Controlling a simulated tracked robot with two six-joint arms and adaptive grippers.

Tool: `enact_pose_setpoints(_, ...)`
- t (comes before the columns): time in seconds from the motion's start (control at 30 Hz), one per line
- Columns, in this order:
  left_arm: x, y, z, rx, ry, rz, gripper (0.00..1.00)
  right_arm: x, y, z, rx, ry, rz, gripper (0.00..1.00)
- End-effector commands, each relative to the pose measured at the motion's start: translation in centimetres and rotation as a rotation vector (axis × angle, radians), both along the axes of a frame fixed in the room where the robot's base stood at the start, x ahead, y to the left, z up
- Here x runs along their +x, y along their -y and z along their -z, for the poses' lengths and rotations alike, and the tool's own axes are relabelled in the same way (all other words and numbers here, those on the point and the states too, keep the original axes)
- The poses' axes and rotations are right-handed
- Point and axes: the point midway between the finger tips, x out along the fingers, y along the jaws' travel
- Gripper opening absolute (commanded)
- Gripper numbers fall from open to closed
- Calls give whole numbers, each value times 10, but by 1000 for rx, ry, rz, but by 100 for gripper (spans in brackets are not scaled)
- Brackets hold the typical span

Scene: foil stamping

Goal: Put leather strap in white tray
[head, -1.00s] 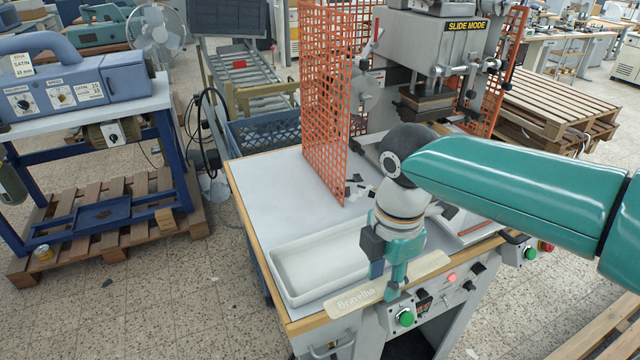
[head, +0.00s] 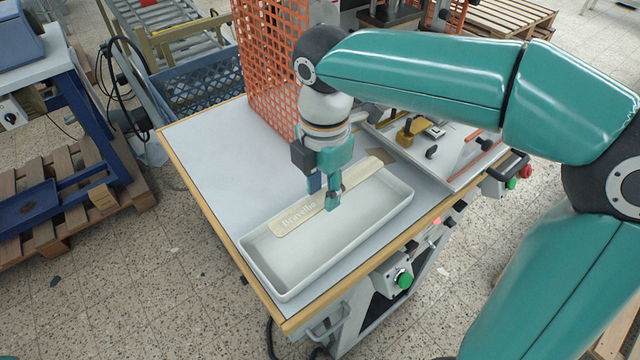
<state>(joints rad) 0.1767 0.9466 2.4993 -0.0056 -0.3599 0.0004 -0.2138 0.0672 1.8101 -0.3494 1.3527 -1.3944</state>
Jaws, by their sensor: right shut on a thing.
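The white tray (head: 275,279) is a long shallow tray on the grey tabletop, near its front edge. The leather strap (head: 293,213) is a pale cream strip with lettering on it. My right gripper (head: 333,199) is shut on the strap near its middle and holds it over the tray, lengthwise along it. The strap overlaps the tray's back wall in the picture; I cannot tell how high it is above the tray. The fingers hide a part of the strap. My left gripper is not in view.
An orange mesh guard (head: 266,70) stands behind my right gripper. The stamping press bed with a yellow fixture (head: 410,132) is to the right. Control buttons, one of them green (head: 403,279), line the table's front. The tabletop left of the tray is clear.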

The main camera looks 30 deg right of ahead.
Motion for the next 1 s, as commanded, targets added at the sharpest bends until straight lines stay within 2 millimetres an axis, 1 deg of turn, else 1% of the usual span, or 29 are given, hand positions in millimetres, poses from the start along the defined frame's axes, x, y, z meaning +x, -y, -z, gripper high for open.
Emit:
enact_pose_setpoints(0.03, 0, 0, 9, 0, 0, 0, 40, 0, 1, 9, 0, 0, 2, 15)
enact_pose_setpoints(0.1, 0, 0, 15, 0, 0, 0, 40, 0, 1, 16, 0, 0, 3, 15)
enact_pose_setpoints(0.43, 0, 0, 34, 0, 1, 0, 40, -1, 2, 43, 0, -1, 6, 15)
enact_pose_setpoints(0.6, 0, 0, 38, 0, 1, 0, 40, -1, 2, 49, 0, 0, 7, 15)
enact_pose_setpoints(0.9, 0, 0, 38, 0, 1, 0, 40, -1, 3, 49, 0, 0, 7, 15)
enact_pose_setpoints(0.93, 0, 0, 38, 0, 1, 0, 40, -1, 3, 49, 0, 0, 7, 36)
enact_pose_setpoints(1.0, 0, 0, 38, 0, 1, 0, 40, -1, 3, 49, 0, 0, 7, 48)
